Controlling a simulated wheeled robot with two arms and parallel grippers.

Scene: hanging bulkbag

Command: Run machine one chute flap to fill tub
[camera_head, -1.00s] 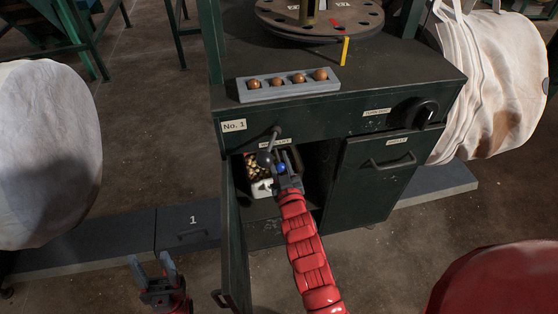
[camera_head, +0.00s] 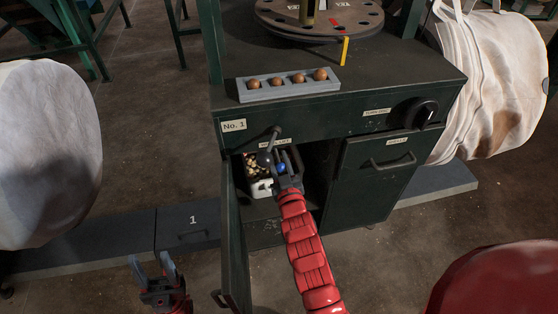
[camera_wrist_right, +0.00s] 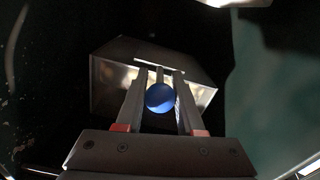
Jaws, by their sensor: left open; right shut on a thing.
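Machine one is the dark green cabinet labelled "No. 1" (camera_head: 233,125), with its left lower door standing open. Inside the opening, a pale tub (camera_head: 262,188) sits below a heap of small cream and reddish pieces (camera_head: 250,164). My right gripper (camera_head: 285,172) reaches into the opening and is shut on a blue ball knob (camera_head: 280,168). The right wrist view shows the blue knob (camera_wrist_right: 160,97) between the fingers, in front of a grey metal chute-like part (camera_wrist_right: 110,80). The flap itself is not clear. My left gripper (camera_head: 151,264) is open and empty at lower left.
A lever with a dark ball (camera_head: 265,159) hangs close beside my right gripper. The open door (camera_head: 233,240) stands left of my right arm. A tray of brown balls (camera_head: 289,85) lies on the cabinet top. White bulk bags (camera_head: 45,155) flank the machine.

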